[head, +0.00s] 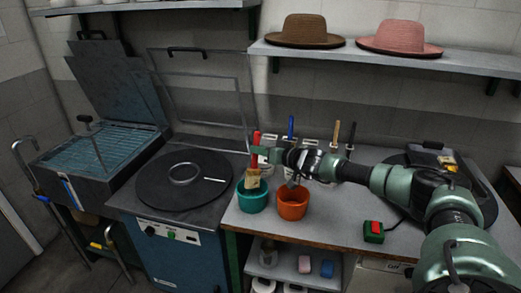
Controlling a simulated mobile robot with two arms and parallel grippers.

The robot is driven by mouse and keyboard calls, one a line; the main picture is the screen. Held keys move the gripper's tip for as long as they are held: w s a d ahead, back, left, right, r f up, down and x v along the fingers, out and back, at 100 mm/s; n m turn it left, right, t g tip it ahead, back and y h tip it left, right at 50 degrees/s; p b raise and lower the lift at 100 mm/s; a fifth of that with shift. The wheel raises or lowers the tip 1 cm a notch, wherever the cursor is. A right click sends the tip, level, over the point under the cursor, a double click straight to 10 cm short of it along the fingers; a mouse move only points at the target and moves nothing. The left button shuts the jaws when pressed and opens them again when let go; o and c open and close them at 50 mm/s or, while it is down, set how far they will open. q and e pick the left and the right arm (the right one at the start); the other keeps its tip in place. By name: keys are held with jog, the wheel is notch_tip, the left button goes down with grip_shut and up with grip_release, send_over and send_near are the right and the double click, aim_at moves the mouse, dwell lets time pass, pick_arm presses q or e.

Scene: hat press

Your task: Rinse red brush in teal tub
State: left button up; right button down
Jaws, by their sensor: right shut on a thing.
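My right gripper (258,151) is shut on the red brush (256,137). It holds the brush upright, with the red handle up and the tan bristles down. The teal tub (252,203) stands on the grey counter just below the brush. The bristles overlap the tub's opening in the head view; I cannot tell whether their tips are below the rim or touch anything inside. My left gripper is not in view.
An orange tub (292,205) stands close to the right of the teal tub. Other brushes, one with a blue handle (291,127), stand behind at the wall. A round black plate (184,181) lies to the left. A red-and-green button box (374,232) sits on the right.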

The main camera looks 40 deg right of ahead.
notch_tip(320, 180, down, 7)
jog(key=b, duration=0.5)
jog(key=shift+r, duration=0.2)
dwell(2.3)
notch_tip(320, 180, up, 12)
jog(key=p, duration=1)
jog(key=shift+f, duration=0.15)
dwell(1.9)
notch_tip(320, 180, up, 4)
jog(key=p, duration=0.3)
jog(key=shift+p, duration=0.3)
